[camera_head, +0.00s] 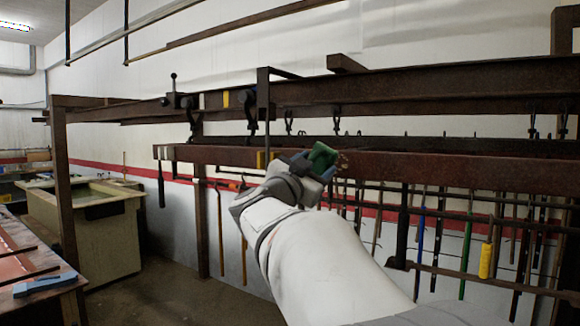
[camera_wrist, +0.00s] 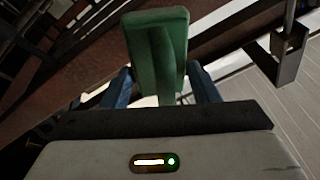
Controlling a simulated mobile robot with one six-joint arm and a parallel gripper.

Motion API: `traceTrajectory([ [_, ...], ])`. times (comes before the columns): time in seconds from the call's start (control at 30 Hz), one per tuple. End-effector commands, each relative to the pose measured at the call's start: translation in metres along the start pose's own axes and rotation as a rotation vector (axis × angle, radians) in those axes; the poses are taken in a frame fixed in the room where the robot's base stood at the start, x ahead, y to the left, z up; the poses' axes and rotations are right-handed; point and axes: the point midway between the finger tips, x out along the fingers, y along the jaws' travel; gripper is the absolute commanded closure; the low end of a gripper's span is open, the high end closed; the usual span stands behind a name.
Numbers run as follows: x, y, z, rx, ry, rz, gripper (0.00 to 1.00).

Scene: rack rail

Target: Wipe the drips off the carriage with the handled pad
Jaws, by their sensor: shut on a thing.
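My gripper (camera_head: 306,163) is shut on a green handled pad (camera_head: 323,157), in front of the long brown rails in the head view. In the wrist view the green pad (camera_wrist: 143,50) stands up between the blue fingers of my gripper (camera_wrist: 162,90). Its grip point is partly hidden by the gripper body. The carriage seems to be the dark fitting with an upright lever (camera_head: 173,84) on the upper rail, left of and apart from the pad. I cannot make out any drips on it. The pad's wiping face is not clearly visible.
Brown rails (camera_head: 450,172) run across behind my gripper, with a hanging bracket (camera_head: 264,112) nearby. Several tools hang below the rails at right. A worktable at lower left bears a blue object (camera_head: 45,284). A tank (camera_head: 95,235) stands at far left. Open floor lies between.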

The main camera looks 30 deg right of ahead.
Motion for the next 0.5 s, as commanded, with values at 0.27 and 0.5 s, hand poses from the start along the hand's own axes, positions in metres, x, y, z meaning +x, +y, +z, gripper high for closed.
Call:
traceTrajectory([
  [0.27,-0.0020,0.0000,-0.0010,0.000,0.001,0.000,0.64],
  [0.5,-0.0099,-0.0022,-0.0031,0.002,0.000,-0.002,0.64],
])
